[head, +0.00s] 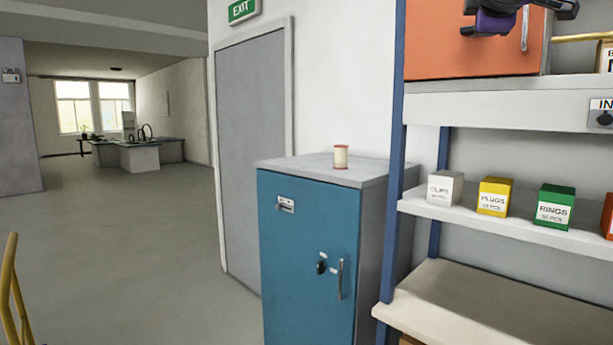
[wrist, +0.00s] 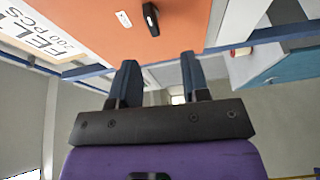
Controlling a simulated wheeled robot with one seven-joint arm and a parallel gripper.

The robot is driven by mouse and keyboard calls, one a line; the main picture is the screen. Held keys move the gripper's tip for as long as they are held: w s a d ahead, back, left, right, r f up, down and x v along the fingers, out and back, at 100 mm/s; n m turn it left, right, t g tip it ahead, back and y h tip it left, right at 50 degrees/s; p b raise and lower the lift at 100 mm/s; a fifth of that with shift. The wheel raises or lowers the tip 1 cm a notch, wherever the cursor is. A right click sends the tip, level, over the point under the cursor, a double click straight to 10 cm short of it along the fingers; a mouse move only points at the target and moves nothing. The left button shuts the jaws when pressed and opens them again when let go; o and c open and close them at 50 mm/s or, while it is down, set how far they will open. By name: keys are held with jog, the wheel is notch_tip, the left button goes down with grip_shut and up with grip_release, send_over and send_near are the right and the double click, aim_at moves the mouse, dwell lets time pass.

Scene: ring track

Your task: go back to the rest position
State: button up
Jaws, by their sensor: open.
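My gripper (wrist: 159,78) shows in the wrist view with its two dark fingers apart and nothing between them. In the head view part of my purple and dark gripper (head: 495,18) shows at the top right edge, in front of an orange cabinet door (head: 432,40). The rest of the arm is out of the frame. In the wrist view the orange door (wrist: 100,30) with its dark latch lies beyond the fingers. No contact with it shows.
A blue locker (head: 305,250) carries a small cream and red spool (head: 341,157) on top. The shelf rack (head: 500,215) at right holds several small boxes, including white, yellow (head: 494,197) and green (head: 556,206) ones. A grey door (head: 252,140) stands behind. Open floor (head: 120,240) lies at left.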

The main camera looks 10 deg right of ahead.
jog(key=s+a+f+m+g+y, duration=0.3)
jog(key=s+f, duration=0.5)
jog(key=f, duration=0.4)
jog(key=s+a+f+m+g+y, duration=0.3)
jog(key=s+f, duration=0.4)
jog(key=f, duration=0.6)
jog(key=s+a+f+m+g+y, duration=0.2)
jog(key=s+a+f+m+g, duration=0.2)
jog(key=s+f, duration=0.4)
notch_tip(320, 180, down, 5)
jog(key=shift+s+a+r+m+y, duration=0.15)
jog(key=shift+s+a+m+y, duration=0.2)
jog(key=shift+m, duration=0.35)
jog(key=shift+w, duration=0.1)
